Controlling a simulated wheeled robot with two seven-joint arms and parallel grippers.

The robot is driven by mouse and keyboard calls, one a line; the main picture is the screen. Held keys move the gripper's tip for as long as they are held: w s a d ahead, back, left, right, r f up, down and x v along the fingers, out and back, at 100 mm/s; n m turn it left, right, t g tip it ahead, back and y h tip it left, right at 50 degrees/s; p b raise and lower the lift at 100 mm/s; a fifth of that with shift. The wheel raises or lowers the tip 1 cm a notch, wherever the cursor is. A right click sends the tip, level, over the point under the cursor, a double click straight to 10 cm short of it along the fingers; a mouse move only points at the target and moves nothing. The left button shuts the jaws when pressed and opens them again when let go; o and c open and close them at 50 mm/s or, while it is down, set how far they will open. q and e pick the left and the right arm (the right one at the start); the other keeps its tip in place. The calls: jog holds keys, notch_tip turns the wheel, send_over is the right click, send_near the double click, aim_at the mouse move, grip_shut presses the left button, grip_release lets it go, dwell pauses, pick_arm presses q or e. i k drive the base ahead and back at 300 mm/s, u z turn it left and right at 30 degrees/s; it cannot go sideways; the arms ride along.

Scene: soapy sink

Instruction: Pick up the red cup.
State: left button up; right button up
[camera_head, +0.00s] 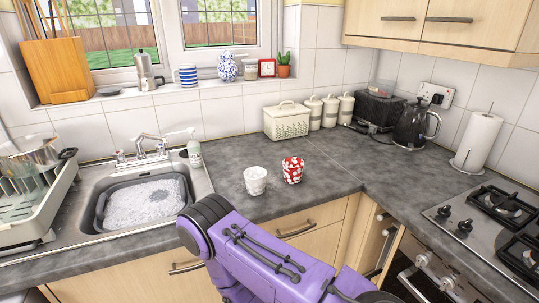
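The red cup (292,170), red with white patches, stands upright on the grey worktop right of the sink. A white speckled cup (255,181) stands just to its left, close by with a small gap. A purple arm of mine crosses the bottom middle of the view, in front of the worktop's front edge and nearer than both cups. Its gripper is out of the picture. My other gripper is not in view either. Nothing touches or hides the red cup.
The sink (101,184) holds a soapy basin (182,186), with a soap bottle (195,153) behind. A dish rack (50,205) stands left. A bread bin (286,122), canisters and kettle (412,126) line the back. The hob (448,212) is right. Worktop around the cups is clear.

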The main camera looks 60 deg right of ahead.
aim_at(292, 166)
jog(key=u, duration=0.4)
jog(key=i, duration=0.8)
jog(key=z, duration=1.8)
